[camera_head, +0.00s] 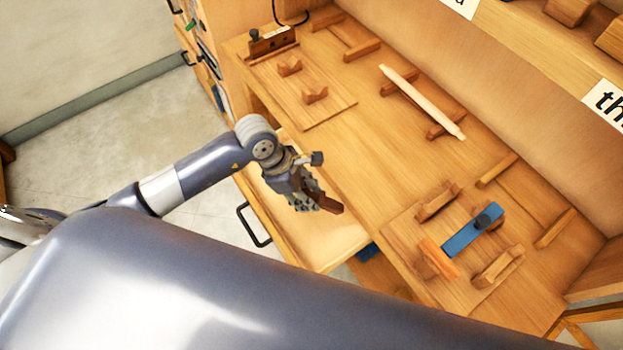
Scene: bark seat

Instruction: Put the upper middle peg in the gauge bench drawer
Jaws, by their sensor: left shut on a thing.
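My left gripper (312,203) is shut on a small dark reddish-brown peg (328,200). Most of the peg is hidden by the fingers; one end sticks out to the lower right. The gripper is over the open gauge bench drawer (336,258), a pale wooden drawer with a black handle (247,228) on its front. I cannot tell how high the peg is above the drawer floor. The part of the drawer that shows looks empty. My right gripper is not in view.
On the bench top, a pale rod (422,100) lies across wooden supports. A blue block with a black knob (470,232) and an orange-brown block (438,258) lie at the lower right among cradles. A board with two small cradles (289,67) lies at the upper left.

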